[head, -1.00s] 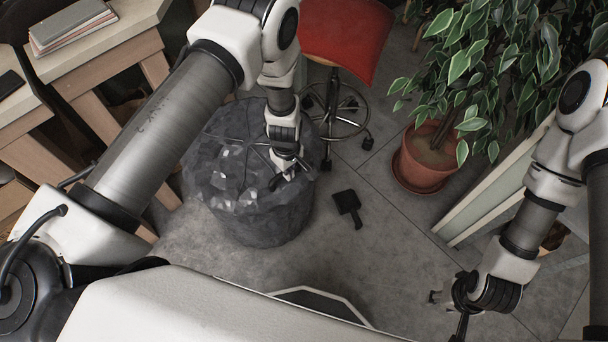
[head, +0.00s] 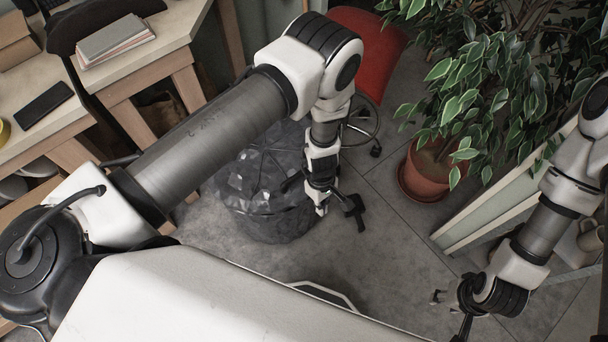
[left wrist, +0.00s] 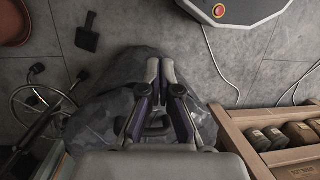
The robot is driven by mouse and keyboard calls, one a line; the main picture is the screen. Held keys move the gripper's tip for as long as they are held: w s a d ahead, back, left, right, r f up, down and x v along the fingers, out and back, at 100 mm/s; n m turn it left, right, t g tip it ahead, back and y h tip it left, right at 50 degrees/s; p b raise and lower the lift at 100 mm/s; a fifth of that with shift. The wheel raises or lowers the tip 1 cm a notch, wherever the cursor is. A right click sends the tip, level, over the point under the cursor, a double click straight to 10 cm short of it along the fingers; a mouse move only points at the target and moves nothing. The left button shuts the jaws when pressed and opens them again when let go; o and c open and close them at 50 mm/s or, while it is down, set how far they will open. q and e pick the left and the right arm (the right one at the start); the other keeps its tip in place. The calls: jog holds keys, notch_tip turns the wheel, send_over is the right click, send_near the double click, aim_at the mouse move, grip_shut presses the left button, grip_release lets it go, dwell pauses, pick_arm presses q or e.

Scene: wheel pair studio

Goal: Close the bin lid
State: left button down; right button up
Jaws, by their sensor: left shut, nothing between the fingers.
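The bin (head: 268,222) is a dark grey, faceted, round body on the floor in the head view, partly hidden behind my left arm. Its top has a segmented pattern; I cannot tell how the lid lies. My left gripper (head: 321,210) is shut and empty at the bin's right side in the head view; contact is unclear. In the left wrist view its closed fingers (left wrist: 162,68) are in front of the dark bin (left wrist: 90,118), hiding its middle. My right gripper (head: 440,297) is low at the right, far from the bin; its fingers are too small to read.
A black dustpan-like object (left wrist: 88,34) lies on the floor near the bin. A red chair (head: 375,45) and a potted plant (head: 428,172) stand behind and right. Wooden desks (head: 125,78) stand left. Grey floor (head: 390,250) is clear between bin and right arm.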

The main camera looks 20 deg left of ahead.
pick_arm(q)
jog(key=w+a+r+g+b, duration=0.1)
jog(key=w+a+g+b, duration=0.1)
jog(key=a+b, duration=0.25)
jog(key=t+h+b, duration=0.2)
jog(key=b, duration=1)
send_near(295, 175)
jog(key=b+x, duration=0.1)
jog(key=x, duration=0.6)
jog(key=shift+s+d+b, duration=0.1)
jog(key=shift+d+b, duration=0.1)
jog(key=shift+b, duration=0.15)
jog(key=shift+f, duration=0.1)
jog(key=b+x, duration=0.2)
jog(key=x, duration=0.3)
jog(key=shift+a+f+b, duration=0.1)
jog(key=shift+f+b, duration=0.1)
jog(key=shift+b, duration=0.15)
jog(key=p+v, duration=0.3)
jog(key=d+p+v, duration=0.1)
jog(key=p+v, duration=0.1)
jog(key=shift+s+a+r, duration=0.1)
jog(key=shift+s+r, duration=0.1)
jog(key=shift+r, duration=0.2)
jog(key=d+v, duration=0.1)
jog(key=v, duration=0.8)
jog(key=shift+s+r, duration=0.2)
